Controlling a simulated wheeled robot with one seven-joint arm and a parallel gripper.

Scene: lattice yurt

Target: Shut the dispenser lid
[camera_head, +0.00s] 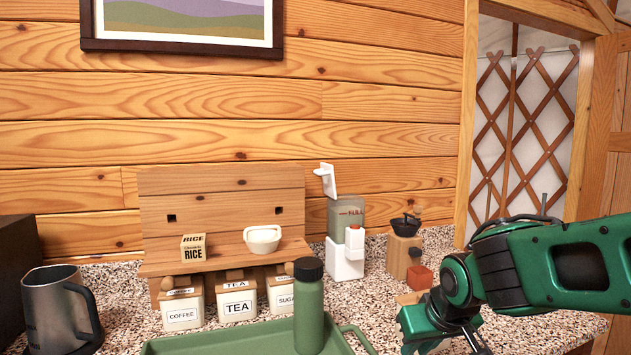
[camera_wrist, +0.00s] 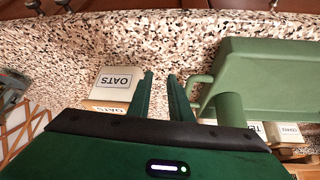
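The dispenser (camera_head: 345,222) stands on the speckled counter against the wood wall, with a grey-green see-through tank and a white base and spout. Its white lid (camera_head: 327,181) is raised, standing nearly upright above the tank's back left edge. My gripper (camera_head: 443,345) is low at the right in the head view, in front and to the right of the dispenser and apart from it. In the wrist view, its two fingers (camera_wrist: 163,98) are apart with only counter visible between them. I cannot make out the dispenser in the wrist view.
A green tray (camera_head: 200,345) holds a green bottle (camera_head: 309,310). Tea (camera_head: 237,300), coffee and sugar canisters stand under a wooden shelf (camera_head: 222,214). A mortar (camera_head: 405,226) on a wooden block is right of the dispenser. An oats canister (camera_wrist: 115,82) is near my fingers.

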